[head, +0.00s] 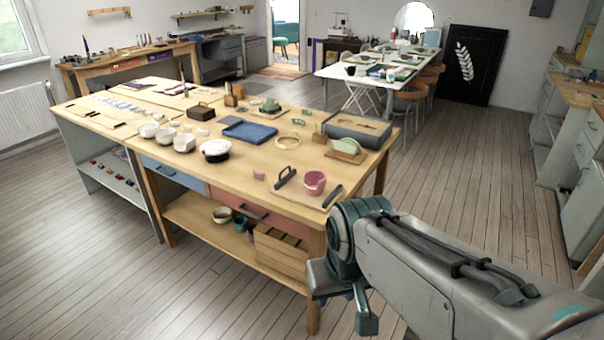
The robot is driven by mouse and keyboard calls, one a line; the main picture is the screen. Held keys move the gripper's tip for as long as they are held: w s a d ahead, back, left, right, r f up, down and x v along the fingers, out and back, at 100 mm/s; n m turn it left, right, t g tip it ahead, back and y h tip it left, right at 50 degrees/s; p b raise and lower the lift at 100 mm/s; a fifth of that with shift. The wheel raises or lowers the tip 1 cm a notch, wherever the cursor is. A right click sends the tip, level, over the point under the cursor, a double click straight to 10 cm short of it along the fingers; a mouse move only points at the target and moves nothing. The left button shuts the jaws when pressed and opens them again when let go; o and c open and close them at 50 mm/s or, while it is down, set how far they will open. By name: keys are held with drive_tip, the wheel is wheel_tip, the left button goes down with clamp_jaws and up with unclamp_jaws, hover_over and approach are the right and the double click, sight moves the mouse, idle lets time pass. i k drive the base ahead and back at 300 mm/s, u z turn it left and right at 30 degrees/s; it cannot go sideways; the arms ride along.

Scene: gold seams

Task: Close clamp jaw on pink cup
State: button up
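The pink cup (315,183) stands at the near right corner of the wooden workbench (240,185). A dark clamp jaw with a raised handle (285,177) is to its left. A second dark bar-like jaw (332,196) is to its right, close to the bench edge. The view is too coarse to tell whether either jaw touches the cup. A small pink piece (259,175) lies left of the clamp. My gripper (346,302) seems to be at the low end of my arm, off the bench's near right corner and apart from the cup. Its fingers are not clear.
White bowls (184,143), a blue tray (249,131), a tape-like ring (289,143) and a grey box (358,130) stand on the bench. A wooden crate (281,250) is on the lower shelf. The floor to the right (470,180) is clear.

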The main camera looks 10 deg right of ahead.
sight(282, 181)
drive_tip(key=u, duration=0.25)
drive_tip(key=i, duration=1.35)
drive_tip(key=z, duration=0.55)
